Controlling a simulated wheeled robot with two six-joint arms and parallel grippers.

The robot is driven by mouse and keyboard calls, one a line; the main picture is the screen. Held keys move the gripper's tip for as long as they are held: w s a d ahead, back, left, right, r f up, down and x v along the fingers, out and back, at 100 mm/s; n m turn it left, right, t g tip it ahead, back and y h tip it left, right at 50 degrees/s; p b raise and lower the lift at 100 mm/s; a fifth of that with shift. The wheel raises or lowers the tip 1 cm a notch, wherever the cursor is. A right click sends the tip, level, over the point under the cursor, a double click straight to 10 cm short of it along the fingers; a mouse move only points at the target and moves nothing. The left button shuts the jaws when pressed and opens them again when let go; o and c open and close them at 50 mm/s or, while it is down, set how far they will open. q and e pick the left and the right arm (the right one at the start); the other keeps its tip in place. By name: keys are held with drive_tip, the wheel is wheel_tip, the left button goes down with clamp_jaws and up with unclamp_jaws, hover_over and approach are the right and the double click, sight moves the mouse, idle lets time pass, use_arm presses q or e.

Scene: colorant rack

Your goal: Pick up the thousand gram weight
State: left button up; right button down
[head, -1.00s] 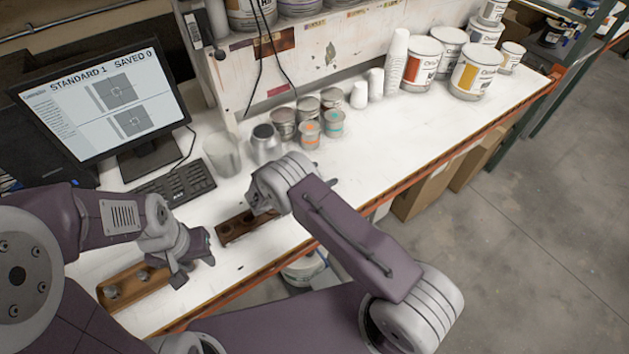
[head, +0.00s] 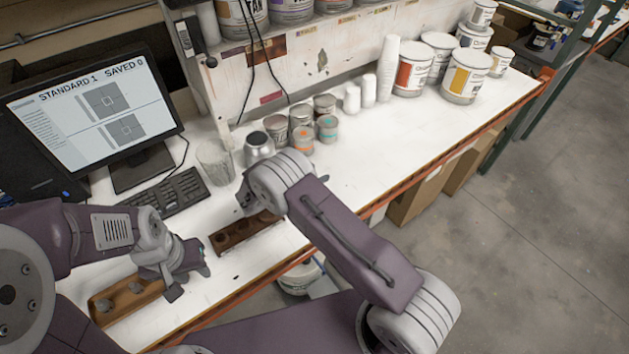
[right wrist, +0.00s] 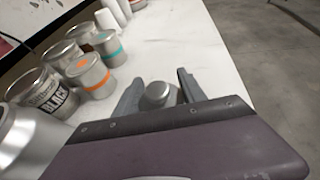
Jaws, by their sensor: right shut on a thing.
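The weight (right wrist: 157,94) is a grey metal cylinder with a narrower top, seen in the right wrist view between the two fingers. My right gripper (right wrist: 157,88) is shut on it; any marking on it cannot be read. In the head view my right gripper (head: 243,200) is by the far side of a dark wooden block with holes (head: 232,241), and my wrist hides the weight. My left gripper (head: 190,284) has its fingers apart, beside a lighter wooden block (head: 105,308) that has round grey pieces in it.
A keyboard (head: 172,192) and monitor (head: 92,115) are at the left. The white bench (head: 370,150) is clear to the right.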

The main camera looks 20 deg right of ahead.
drive_tip(key=s+d+r+b, duration=0.1)
drive_tip(key=s+d+r, duration=0.2)
drive_tip(key=s+r, duration=0.5)
drive_tip(key=s, duration=0.3)
drive_tip(key=shift+d+b, duration=0.35)
